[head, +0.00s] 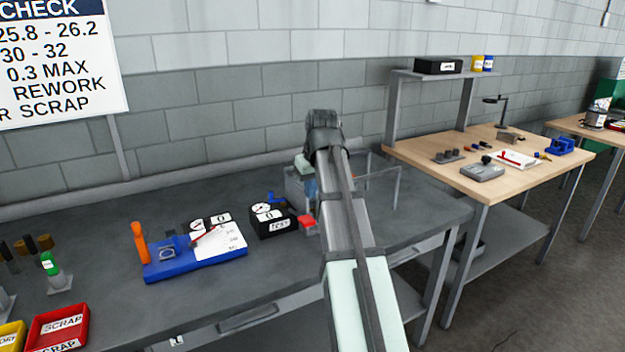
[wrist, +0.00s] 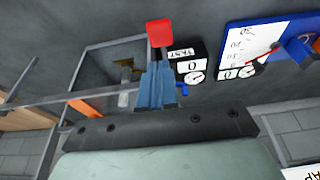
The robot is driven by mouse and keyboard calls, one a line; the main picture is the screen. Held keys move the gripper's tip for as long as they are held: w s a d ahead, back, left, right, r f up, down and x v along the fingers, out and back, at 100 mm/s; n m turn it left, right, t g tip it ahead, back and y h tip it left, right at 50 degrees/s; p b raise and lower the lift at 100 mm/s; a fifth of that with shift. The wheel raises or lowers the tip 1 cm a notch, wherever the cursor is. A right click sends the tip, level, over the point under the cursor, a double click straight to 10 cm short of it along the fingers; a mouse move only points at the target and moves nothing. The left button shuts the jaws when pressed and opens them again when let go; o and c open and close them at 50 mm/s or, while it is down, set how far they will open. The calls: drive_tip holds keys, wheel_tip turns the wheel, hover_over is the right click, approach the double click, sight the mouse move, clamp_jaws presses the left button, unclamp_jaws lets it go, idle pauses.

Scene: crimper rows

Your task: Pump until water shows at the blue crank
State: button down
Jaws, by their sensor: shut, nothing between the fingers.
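A blue crank (head: 277,198) stands at the back right of a black test box (head: 272,224) with a dial and a counter. The box also shows upside down in the wrist view (wrist: 186,67). A red block (head: 307,221), perhaps the pump handle, is right of the box; it also shows in the wrist view (wrist: 160,32). My gripper (wrist: 158,64) is shut and empty, its blue fingers pointing toward the red block; I cannot tell whether they touch it. My arm hides part of a clear, framed tank (head: 385,180). No water is visible at the crank.
A red scrap bin (head: 58,325) is at the front left. The grey bench is clear in front of the box. A wooden table (head: 530,165) stands at right.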

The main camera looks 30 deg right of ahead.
sight(310, 222)
drive_tip(key=shift+s+x, duration=0.2)
drive_tip(key=shift+x, duration=1.1)
drive_tip(key=shift+s+x, duration=0.2)
drive_tip(key=shift+x, duration=1.1)
drive_tip(key=shift+s+x, duration=0.2)
drive_tip(key=shift+x, duration=1.1)
drive_tip(key=shift+f, duration=0.15)
drive_tip(key=shift+s+f+t, duration=0.5)
drive_tip(key=shift+s+f, duration=0.05)
drive_tip(key=shift+f, duration=0.2)
drive_tip(key=shift+s+f, duration=0.15)
drive_tip(key=shift+f, duration=0.3)
drive_tip(key=shift+s+f, duration=0.15)
drive_tip(key=shift+f, duration=1.25)
drive_tip(key=shift+s+f, duration=0.15)
drive_tip(key=shift+f, duration=1.2)
drive_tip(key=shift+s+f, duration=0.1)
drive_tip(key=s+r, duration=0.8)
drive_tip(key=r, duration=0.3)
drive_tip(key=shift+s+t, duration=0.3)
